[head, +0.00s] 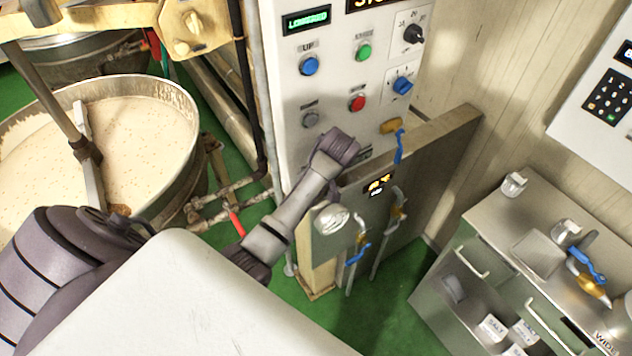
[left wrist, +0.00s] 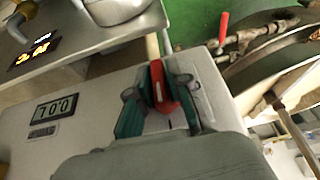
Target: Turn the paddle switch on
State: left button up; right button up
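A red paddle (left wrist: 162,88) with a pale line on it shows in the left wrist view, standing on a white panel. Teal parts (left wrist: 130,118) flank it. Two small grey parts, apparently the fingertips of my left gripper (left wrist: 158,87), lie one on each side of the paddle. I cannot tell whether they touch it. In the head view, my left arm (head: 290,205) reaches to the lower part of the white control panel (head: 288,85); the gripper and the red paddle are hidden there. My right gripper is in neither view.
The panel has a black knob (head: 413,34), a blue switch (head: 402,85) and several buttons. A display (left wrist: 54,107) is beside the paddle. A kettle of pale mix (head: 150,140) stands left. A metal cabinet (head: 465,225) stands right. Green floor shows between.

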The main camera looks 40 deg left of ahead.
pick_arm(q)
jog(key=shift+o, duration=1.3)
jog(key=v, duration=1.2)
jog(key=shift+a, duration=0.15)
